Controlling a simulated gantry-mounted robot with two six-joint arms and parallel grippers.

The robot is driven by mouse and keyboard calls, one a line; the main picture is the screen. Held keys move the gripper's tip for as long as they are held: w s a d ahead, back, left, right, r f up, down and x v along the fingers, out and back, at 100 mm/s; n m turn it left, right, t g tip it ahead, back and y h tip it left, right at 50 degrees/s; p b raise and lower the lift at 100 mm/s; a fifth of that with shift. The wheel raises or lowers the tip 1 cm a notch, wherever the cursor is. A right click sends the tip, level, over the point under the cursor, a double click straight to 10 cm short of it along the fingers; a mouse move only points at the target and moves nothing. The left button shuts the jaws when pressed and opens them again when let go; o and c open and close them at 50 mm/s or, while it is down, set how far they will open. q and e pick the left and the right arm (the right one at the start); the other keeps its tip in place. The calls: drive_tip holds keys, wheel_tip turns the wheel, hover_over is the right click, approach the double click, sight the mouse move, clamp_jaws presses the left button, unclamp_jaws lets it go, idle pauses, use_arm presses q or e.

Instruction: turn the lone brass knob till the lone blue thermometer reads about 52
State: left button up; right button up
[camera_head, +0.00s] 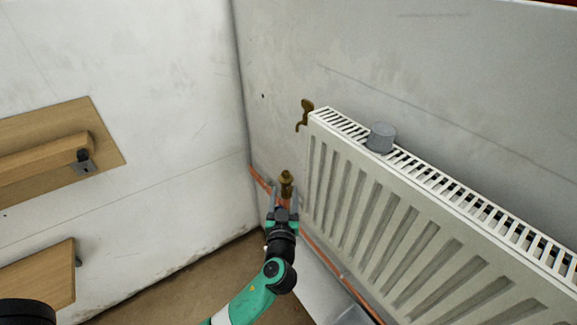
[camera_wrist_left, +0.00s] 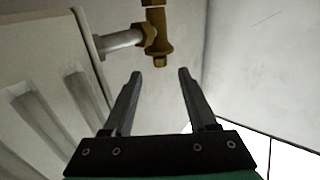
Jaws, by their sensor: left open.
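A brass valve with a knob (camera_head: 286,180) stands on the copper pipe by the left end of the radiator. In the left wrist view the brass valve (camera_wrist_left: 157,42) shows at the top, joined to the radiator by a pale stub. My left gripper (camera_head: 284,194) is just below and in front of it in the head view. In the wrist view its two fingers (camera_wrist_left: 160,74) are spread, with the brass body beyond their tips and nothing visibly held. I cannot tell whether a finger touches the brass. No blue thermometer is recognisable in either view. My right gripper is not in view.
The white radiator (camera_head: 400,215) fills the right side. A grey cylinder (camera_head: 381,137) sits on its top grille. A brass tap-like fitting (camera_head: 305,112) is at its upper left corner. Wooden boards (camera_head: 60,150) are on the left wall. The corner between is clear.

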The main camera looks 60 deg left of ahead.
sight(286, 172)
use_arm(q)
drive_tip(key=b+x, duration=0.2)
drive_tip(key=x, duration=0.9)
drive_tip(key=shift+a, duration=0.15)
clamp_jaws()
